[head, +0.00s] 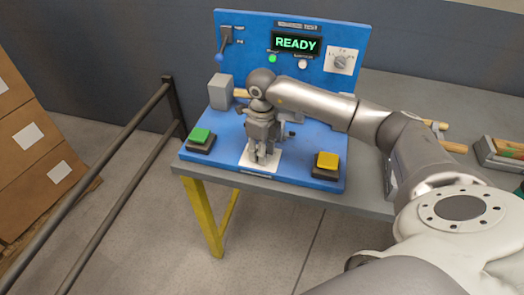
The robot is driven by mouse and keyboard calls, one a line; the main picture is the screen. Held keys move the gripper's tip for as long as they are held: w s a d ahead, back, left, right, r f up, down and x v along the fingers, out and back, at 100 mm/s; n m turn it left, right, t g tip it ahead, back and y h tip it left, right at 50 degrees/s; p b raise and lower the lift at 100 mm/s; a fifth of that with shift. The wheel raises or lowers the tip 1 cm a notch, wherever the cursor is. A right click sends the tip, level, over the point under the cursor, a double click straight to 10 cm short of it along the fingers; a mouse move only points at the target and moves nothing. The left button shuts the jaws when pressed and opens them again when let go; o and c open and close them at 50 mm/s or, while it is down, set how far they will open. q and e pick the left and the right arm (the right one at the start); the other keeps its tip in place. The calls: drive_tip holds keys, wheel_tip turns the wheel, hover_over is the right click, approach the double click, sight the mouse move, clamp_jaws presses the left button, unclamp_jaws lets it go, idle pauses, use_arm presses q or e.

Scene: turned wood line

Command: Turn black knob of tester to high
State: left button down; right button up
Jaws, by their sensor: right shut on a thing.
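The tester (312,78) is a blue station with an upright panel and a flat blue base on a table. My right gripper (261,158) points straight down over a white plate (279,161) at the front middle of the base. Its fingers are shut on the black knob there, which they hide almost wholly, so its setting cannot be read. A grey dial (341,62) on a white plate sits at the upright panel's right. My left gripper is out of view.
The display (296,44) reads READY. A green button (201,136) and a yellow button (327,161) flank the gripper. A lever (225,36) is on the panel's left. Wooden pieces (508,148) lie at far right. A dark rail (120,191) and cardboard boxes (30,140) are left.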

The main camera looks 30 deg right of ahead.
drive_tip(key=shift+r+m, duration=0.1)
drive_tip(key=shift+m, duration=0.5)
drive_tip(key=o, duration=1)
wheel_tip(320, 180, up, 12)
drive_tip(key=shift+f, duration=0.1)
idle(0.4)
